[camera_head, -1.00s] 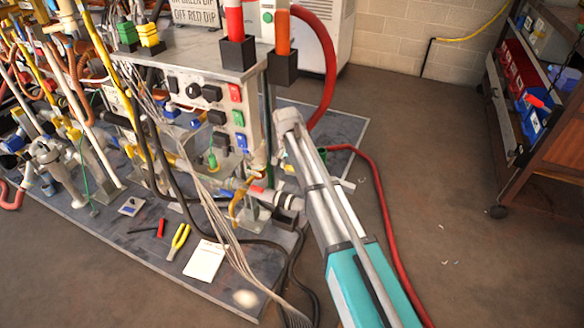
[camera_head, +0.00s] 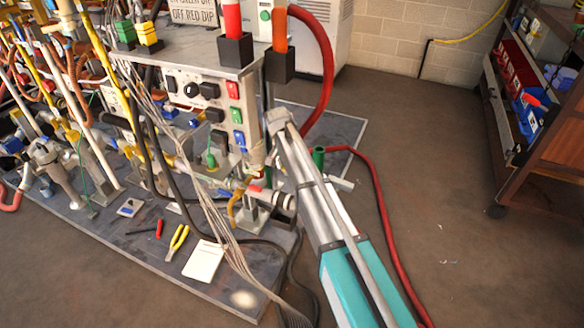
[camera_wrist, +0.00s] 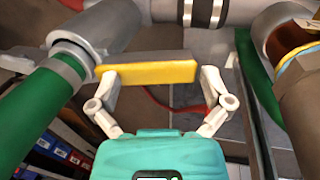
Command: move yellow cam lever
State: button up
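The yellow cam lever (camera_wrist: 150,73) shows in the wrist view as a flat yellow bar, lying nearly level, with its left end by a grey pipe fitting (camera_wrist: 100,35). My gripper (camera_wrist: 156,76) has its two pale fingers spread wide, one near each end of the lever. The left fingertip overlaps the lever's left end in the picture; the right fingertip is just past its right end. I cannot tell whether they touch it. In the head view my arm reaches toward the control panel's right side, and my fingers cannot be made out there.
A green pipe (camera_wrist: 35,115) is close on the left in the wrist view, and a brown pipe (camera_wrist: 300,95) is close on the right. In the head view, the control panel (camera_head: 212,110) stands beside my arm. A red hose (camera_head: 385,230) runs along the floor at right.

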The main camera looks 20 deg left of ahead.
jog(key=shift+s, duration=0.15)
jog(key=c, duration=0.5)
jog(key=shift+s+a+r+t, duration=0.2)
jog(key=shift+s+r+t, duration=0.05)
jog(key=shift+s+t, duration=0.25)
jog(key=c, duration=0.5)
jog(key=shift+s+a+r+t+h+p, duration=0.2)
jog(key=shift+s+r+t+p, duration=0.15)
jog(key=shift+s+t, duration=0.1)
jog(key=shift+s+a+r+t+h+p, duration=0.15)
jog(key=shift+s+r+t+h+p, duration=0.1)
jog(key=shift+s+r+t, duration=0.15)
jog(key=c, duration=0.4)
jog(key=s+a+r+n+t+p, duration=0.1)
jog(key=s+a+r+t, duration=0.1)
jog(key=s+r+t, duration=0.2)
jog(key=shift+s+a+r+t+p, duration=0.15)
jog(key=shift+r+t+p, duration=0.2)
jog(key=shift+r+t, duration=0.5)
jog(key=shift+s+a+r+t, duration=0.15)
jog(key=shift+a+r+t, duration=0.1)
jog(key=shift+r+t, duration=0.15)
